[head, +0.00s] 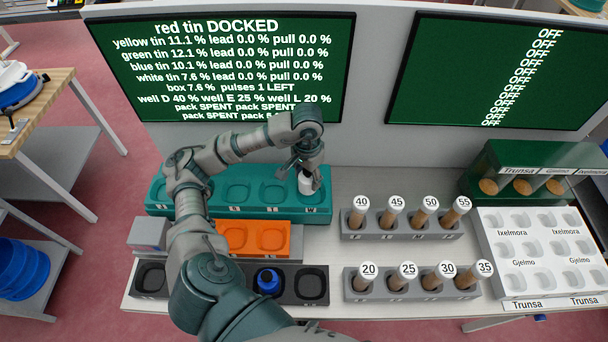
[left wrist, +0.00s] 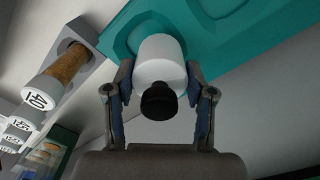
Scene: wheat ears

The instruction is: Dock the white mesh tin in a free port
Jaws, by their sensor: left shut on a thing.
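My left gripper (head: 304,168) is shut on the white mesh tin (head: 306,184), at the right end of the teal dock block (head: 322,206). In the left wrist view the white tin (left wrist: 160,62), with a black knob, sits between both fingers and its far end overlaps a teal recess. I cannot tell whether it is seated in the port or just above it. Middle ports of the teal block (head: 237,191) look empty; my arm partly hides the left ones. The orange block (head: 237,238) has two empty ports. My right gripper is not in view.
A dark tray (head: 313,284) holds a blue tin (head: 268,281). Two grey racks (head: 400,228) of numbered corked tubes stand right of the docks. A white tray (head: 535,245) and green case (head: 500,165) are further right. The left screen (head: 220,66) reads "red tin DOCKED".

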